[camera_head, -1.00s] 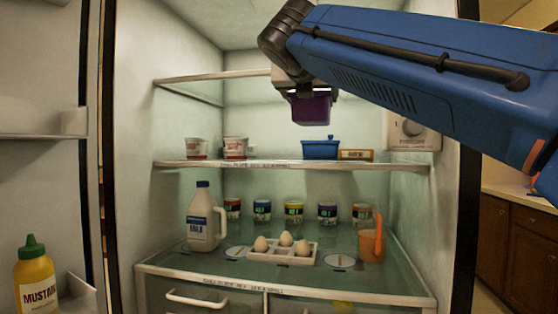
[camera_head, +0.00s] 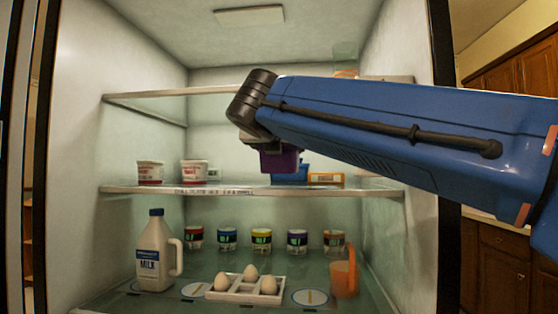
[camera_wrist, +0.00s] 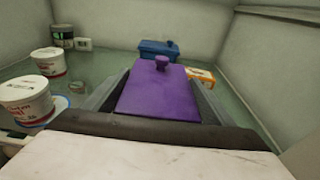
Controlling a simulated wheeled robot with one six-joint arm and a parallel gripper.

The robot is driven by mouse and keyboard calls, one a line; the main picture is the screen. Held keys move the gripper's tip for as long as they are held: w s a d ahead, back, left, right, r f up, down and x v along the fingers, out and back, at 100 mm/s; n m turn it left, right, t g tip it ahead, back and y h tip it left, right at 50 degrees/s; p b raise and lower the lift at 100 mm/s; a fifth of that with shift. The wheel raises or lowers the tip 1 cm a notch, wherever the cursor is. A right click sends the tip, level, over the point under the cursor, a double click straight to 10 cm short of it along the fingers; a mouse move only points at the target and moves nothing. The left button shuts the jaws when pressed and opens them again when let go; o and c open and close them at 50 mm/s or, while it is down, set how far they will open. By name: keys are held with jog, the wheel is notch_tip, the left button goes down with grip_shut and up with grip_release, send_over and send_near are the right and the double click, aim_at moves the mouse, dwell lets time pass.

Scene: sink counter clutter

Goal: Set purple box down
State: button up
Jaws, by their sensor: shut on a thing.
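The purple box (camera_head: 279,161) is held in my gripper (camera_head: 272,148), just above the middle fridge shelf (camera_head: 240,189) near its front edge. In the wrist view the purple box (camera_wrist: 158,92) has a lid with a small knob and sits between the dark jaws, which are shut on it. I cannot tell whether its underside touches the shelf. Part of the box and most of the gripper are hidden behind my arm in the head view.
Two white tubs (camera_head: 150,172) stand left on the shelf. A blue lidded box (camera_wrist: 158,50) and an orange-white packet (camera_head: 326,179) lie behind and to the right. The shelf below holds a milk jug (camera_head: 155,255), eggs in a tray (camera_head: 246,298) and an orange jug (camera_head: 343,275).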

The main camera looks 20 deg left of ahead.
aim_at(280, 158)
jog(key=shift+f, duration=1.6)
jog(key=shift+f, duration=0.1)
jog(key=o, duration=1.2)
jog(key=shift+c, duration=0.2)
jog(key=shift+s, duration=0.15)
jog(key=v, duration=1.1)
jog(key=shift+s, duration=0.35)
